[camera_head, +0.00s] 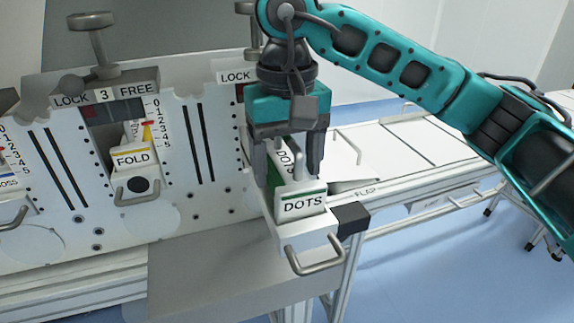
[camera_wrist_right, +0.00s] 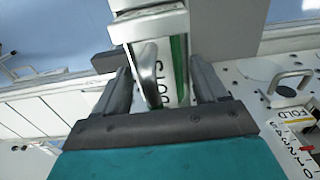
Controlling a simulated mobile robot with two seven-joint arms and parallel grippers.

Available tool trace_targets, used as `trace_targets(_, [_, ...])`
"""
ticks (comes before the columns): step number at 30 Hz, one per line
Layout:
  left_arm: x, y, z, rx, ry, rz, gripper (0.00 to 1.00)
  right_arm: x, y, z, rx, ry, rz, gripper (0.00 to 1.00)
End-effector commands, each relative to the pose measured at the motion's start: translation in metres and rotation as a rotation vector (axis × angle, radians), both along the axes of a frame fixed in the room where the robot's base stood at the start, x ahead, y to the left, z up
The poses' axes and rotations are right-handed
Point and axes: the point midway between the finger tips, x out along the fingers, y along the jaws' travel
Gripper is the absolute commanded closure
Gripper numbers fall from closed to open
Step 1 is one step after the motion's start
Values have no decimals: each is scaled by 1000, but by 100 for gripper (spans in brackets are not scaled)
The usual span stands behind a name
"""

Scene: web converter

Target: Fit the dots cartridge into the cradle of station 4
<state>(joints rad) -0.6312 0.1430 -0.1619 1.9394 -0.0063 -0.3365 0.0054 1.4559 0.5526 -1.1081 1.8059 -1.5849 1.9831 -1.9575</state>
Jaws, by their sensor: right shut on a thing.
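The dots cartridge (camera_head: 302,203) is a white block with a green stripe, a "DOTS" label and a looped handle; it also shows in the wrist view (camera_wrist_right: 180,72). My right gripper (camera_head: 290,172) points down and is shut on the cartridge near its handle. The cartridge stands roughly upright at the pulled-out white cradle (camera_head: 300,240) of the rightmost station, which has a grey front handle. I cannot tell whether the cartridge is fully seated. The station's lock plate (camera_head: 235,77) is partly hidden behind my gripper, and its number is covered. My left gripper is not in view.
Another station's handle shows at the left edge. A dark block (camera_head: 352,217) sits right of the cradle. A long white conveyor bed (camera_head: 400,150) runs behind right; blue floor is free beyond.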

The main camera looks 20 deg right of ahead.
Motion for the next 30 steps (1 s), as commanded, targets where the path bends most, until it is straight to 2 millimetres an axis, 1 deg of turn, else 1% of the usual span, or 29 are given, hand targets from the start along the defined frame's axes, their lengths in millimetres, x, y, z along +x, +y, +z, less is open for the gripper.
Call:
trace_targets(3, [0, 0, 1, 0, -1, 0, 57, 0, 0, -6, 2, -4, 0, 86])
trace_targets(8, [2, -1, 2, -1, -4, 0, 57, 0, 0, -7, 1, -3, 0, 86])
trace_targets(9, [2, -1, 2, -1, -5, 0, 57, 0, 0, -8, 0, 0, 0, 27])
trace_targets(17, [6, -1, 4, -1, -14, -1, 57, 0, 0, -8, 0, -1, 0, 3])
trace_targets(18, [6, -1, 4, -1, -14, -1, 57, 0, 0, -8, 0, -1, 0, 0])
trace_targets(25, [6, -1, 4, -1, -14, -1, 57, 0, 0, -6, 1, -2, 0, 0])
trace_targets(28, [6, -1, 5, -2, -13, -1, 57, 0, 0, 1, 2, -3, 0, 0])
trace_targets(30, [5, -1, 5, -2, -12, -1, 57, 1, 0, 11, 1, -5, 0, 0])
